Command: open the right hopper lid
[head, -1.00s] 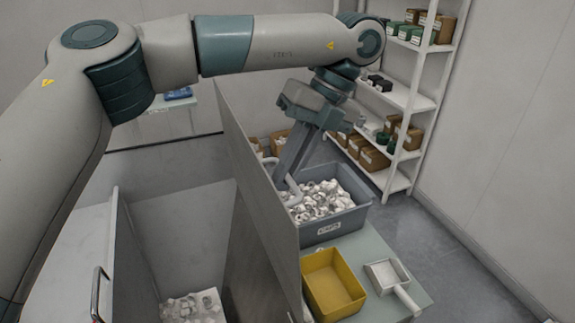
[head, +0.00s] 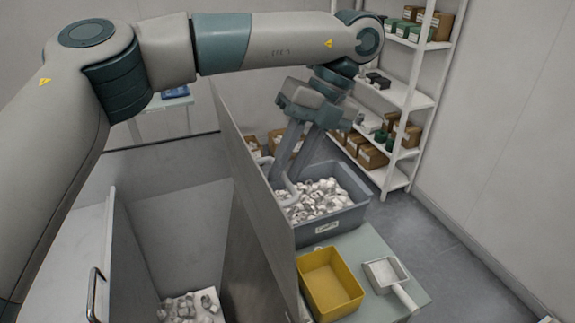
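The right hopper lid (head: 258,190) is a grey metal panel standing up steeply on the right side of the hopper opening. Its pale curved handle (head: 291,190) is on the face towards the grey bin. My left gripper (head: 294,158) reaches down from above on that side. Its two fingers are spread apart, with the tips close to the handle; whether they touch it I cannot tell. Inside the hopper, white caps (head: 190,306) lie at the bottom. My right gripper is not in view.
A grey bin full of white caps (head: 322,203), a yellow tray (head: 330,285) and a white scoop (head: 385,273) are at the right. Another upright panel with a metal handle (head: 93,293) is at the left.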

